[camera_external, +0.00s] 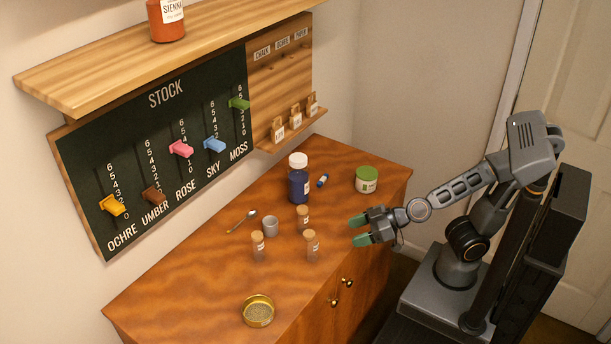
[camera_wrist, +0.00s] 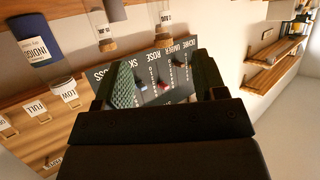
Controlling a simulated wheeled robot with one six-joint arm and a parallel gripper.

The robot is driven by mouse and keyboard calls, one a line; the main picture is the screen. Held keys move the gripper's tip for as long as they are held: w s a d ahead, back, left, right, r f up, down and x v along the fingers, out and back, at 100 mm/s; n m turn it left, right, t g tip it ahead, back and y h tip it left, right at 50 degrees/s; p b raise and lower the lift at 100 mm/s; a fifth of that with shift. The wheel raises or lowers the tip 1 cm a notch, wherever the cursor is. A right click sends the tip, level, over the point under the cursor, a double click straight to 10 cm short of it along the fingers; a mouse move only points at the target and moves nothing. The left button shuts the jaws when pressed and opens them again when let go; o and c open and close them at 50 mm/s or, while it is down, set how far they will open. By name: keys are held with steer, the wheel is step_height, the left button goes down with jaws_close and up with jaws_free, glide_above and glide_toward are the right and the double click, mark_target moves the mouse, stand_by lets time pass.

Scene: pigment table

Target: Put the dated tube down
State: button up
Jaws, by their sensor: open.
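Three corked glass tubes with white labels stand upright on the wooden cabinet top in the external view: a left tube (camera_external: 257,247), a front tube (camera_external: 312,247) and a back tube (camera_external: 303,219). I cannot read which label bears a date. Two tubes show upside down in the wrist view, one at the upper left (camera_wrist: 104,38) and one at the top middle (camera_wrist: 165,24). My gripper (camera_external: 357,229) is open and empty, pointing left, above the cabinet's right front edge. Its fingers (camera_wrist: 164,88) frame only the chalkboard in the wrist view.
A blue jar (camera_external: 299,186), a green-lidded jar (camera_external: 367,180), a small blue item (camera_external: 322,181), a grey cup (camera_external: 271,227), a spoon (camera_external: 242,221) and a brass dish (camera_external: 258,311) are on the top. The slider board (camera_external: 165,125) hangs behind. The left front is mostly clear.

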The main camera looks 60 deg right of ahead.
stand_by(0.3)
steer(key=m+t+h+p, duration=0.2)
steer(key=m+h+p, duration=0.45)
steer(key=p, duration=0.55)
glide_toward(317, 241)
steer(key=f, duration=0.1)
steer(key=shift+n, duration=0.25)
steer(key=x, duration=0.6)
steer(key=shift+w+d, duration=0.15)
steer(key=shift+w, duration=0.15)
steer(key=shift+r+b+x, duration=0.15)
steer(key=shift+b+x, duration=0.1)
steer(key=shift+x, duration=1.35)
steer(key=shift+r+b+x, duration=0.1)
steer(key=shift+b+x, duration=0.1)
steer(key=shift+x, duration=1.4)
steer(key=shift+w, duration=0.15)
steer(key=shift+c, duration=0.2)
